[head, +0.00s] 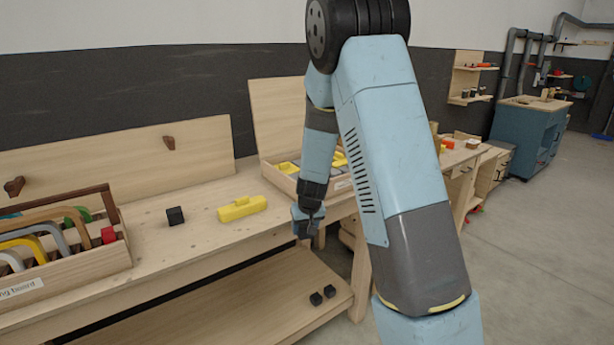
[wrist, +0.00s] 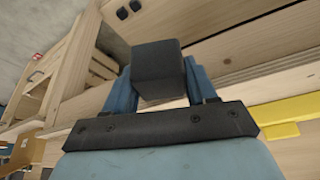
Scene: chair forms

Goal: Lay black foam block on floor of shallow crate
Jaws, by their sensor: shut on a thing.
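My gripper (head: 308,226) hangs at the front edge of the wooden workbench, right of a yellow block. In the wrist view, its two blue fingers (wrist: 160,80) are shut on a black foam block (wrist: 157,62), held between their tips. The held block is hard to make out in the head view, where it is small and dark. A shallow wooden crate (head: 283,181) stands on the bench behind my gripper, with yellow and grey pieces in it. My arm hides part of this crate, and its floor shows little.
A black cube (head: 175,215) and a yellow block (head: 242,208) lie on the bench. A wooden crate (head: 90,263) with coloured arches and a red cube stands at the left. Two small black cubes (head: 316,298) lie on the lower shelf (head: 230,305).

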